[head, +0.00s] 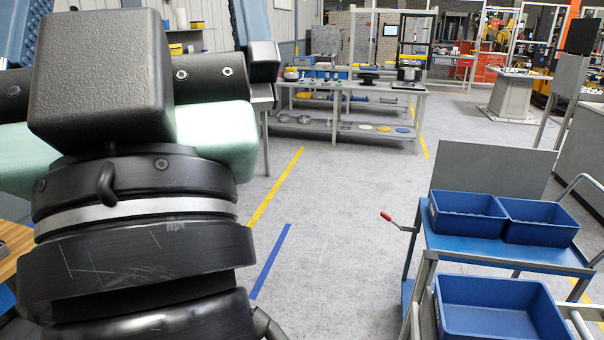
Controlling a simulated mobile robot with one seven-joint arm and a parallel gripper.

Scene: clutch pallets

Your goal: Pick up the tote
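Three blue totes show at the lower right of the head view. One empty-looking tote (500,306) is nearest, at the bottom edge. Two more totes, a left one (466,224) and a right one (538,232), stand side by side on a blue-topped cart (505,254). I cannot tell which tote the task means. My arm fills the left of the view, well apart from the totes. My gripper is not in view.
A grey panel (490,166) stands behind the cart. A lever with a red grip (388,216) sticks out at its left. A workbench (350,86) with parts stands at the back. The grey floor (340,230) between my arm and the cart is clear.

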